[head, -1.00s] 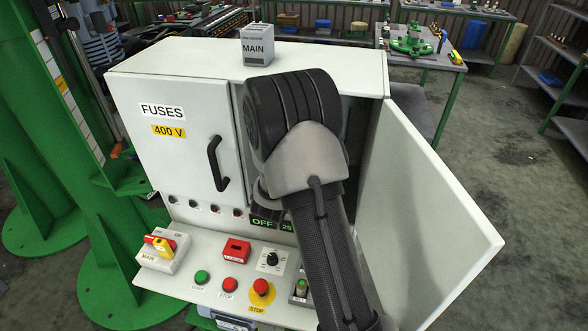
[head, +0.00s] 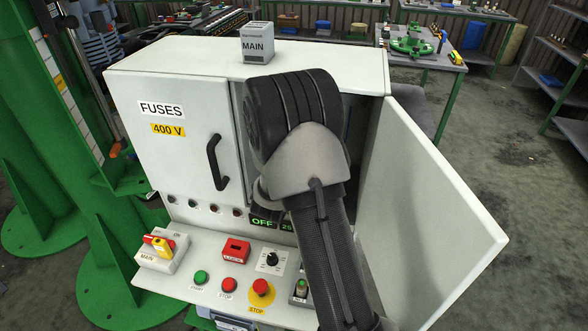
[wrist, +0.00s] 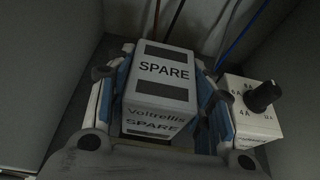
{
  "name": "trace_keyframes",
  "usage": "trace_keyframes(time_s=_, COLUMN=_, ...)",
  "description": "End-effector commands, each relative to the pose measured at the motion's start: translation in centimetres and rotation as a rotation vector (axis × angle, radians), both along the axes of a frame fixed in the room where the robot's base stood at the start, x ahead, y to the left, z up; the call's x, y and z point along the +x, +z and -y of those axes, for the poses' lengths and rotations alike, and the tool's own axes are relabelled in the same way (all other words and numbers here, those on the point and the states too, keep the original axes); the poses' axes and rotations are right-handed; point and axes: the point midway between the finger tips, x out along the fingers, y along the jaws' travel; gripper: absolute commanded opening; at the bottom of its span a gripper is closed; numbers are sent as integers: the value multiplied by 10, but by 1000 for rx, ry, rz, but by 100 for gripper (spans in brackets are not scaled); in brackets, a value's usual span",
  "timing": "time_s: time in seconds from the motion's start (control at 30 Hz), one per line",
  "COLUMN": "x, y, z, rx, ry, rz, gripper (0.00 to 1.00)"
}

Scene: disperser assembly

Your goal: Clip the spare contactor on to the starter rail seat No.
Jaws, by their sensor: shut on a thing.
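The spare contactor (wrist: 160,113) is a light grey block marked SPARE, seen close in the middle of the wrist view. My gripper (wrist: 163,72) has its blue-and-white fingers on both sides of it and is shut on it. The contactor is inside the cabinet (head: 340,62), in dim light. The starter rail and its seat cannot be made out; the contactor and gripper cover what lies beneath them. In the head view my arm hides the gripper and the contactor.
A white unit with a black dial (wrist: 262,95) stands close to the right of my gripper. Coloured wires (wrist: 235,40) run behind. The cabinet's right door (head: 430,200) is open; the FUSES door (head: 175,130) is closed. A MAIN block (head: 257,45) stands on top.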

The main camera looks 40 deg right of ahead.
Motion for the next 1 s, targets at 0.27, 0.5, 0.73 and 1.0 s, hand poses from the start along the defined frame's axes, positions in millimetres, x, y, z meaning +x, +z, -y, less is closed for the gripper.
trace_keyframes(time_s=0.27, x=0, y=-7, z=0, rx=-2, ry=0, rz=3, gripper=14)
trace_keyframes(time_s=0.5, x=0, y=-13, z=0, rx=-2, ry=0, rz=3, gripper=14)
trace_keyframes(time_s=0.73, x=0, y=-19, z=0, rx=-2, ry=0, rz=3, gripper=14)
trace_keyframes(time_s=1.0, x=0, y=-21, z=0, rx=-1, ry=0, rz=2, gripper=55)
